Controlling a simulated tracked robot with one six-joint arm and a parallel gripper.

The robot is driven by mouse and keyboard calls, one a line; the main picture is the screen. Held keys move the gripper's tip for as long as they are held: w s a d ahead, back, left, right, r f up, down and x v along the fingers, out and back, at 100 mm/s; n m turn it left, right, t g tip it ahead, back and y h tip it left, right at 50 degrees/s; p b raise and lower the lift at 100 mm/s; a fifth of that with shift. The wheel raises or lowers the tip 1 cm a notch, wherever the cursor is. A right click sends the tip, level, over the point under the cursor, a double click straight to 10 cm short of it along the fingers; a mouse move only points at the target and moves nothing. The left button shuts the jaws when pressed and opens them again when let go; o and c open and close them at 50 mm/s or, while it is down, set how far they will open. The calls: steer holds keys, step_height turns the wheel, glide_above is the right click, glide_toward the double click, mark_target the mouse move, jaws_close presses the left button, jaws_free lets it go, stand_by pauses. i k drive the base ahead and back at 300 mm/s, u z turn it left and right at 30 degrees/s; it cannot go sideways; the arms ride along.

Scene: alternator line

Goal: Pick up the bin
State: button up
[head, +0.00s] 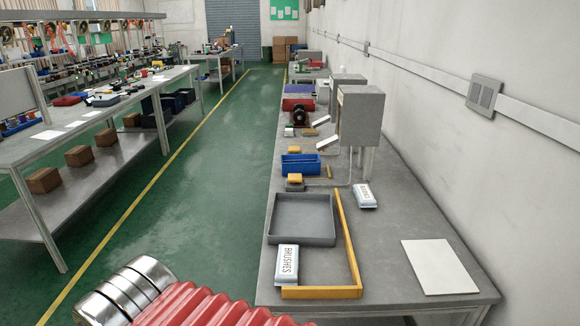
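A small blue open bin (301,164) sits on the right-hand grey bench, towards its left edge. A shallow grey open tray (303,238) lies nearer on the same bench, beside an L-shaped yellow edge strip (349,243); it looks empty. The frame does not show which of these two is the bin. A red ribbed sleeve and silver rings, apparently part of my arm, show at the bottom left, left of the bench's near end. My gripper is not in view.
A white pack marked BRUSHES (287,264) lies against the tray's near left corner, another (365,195) farther right. A grey box (361,115) stands behind. A white sheet (440,266) lies at right. The green aisle (215,170) is clear.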

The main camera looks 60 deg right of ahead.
mark_target(304, 164)
steer(key=z, duration=0.05)
steer(key=i, duration=2.25)
steer(key=z, duration=2.45)
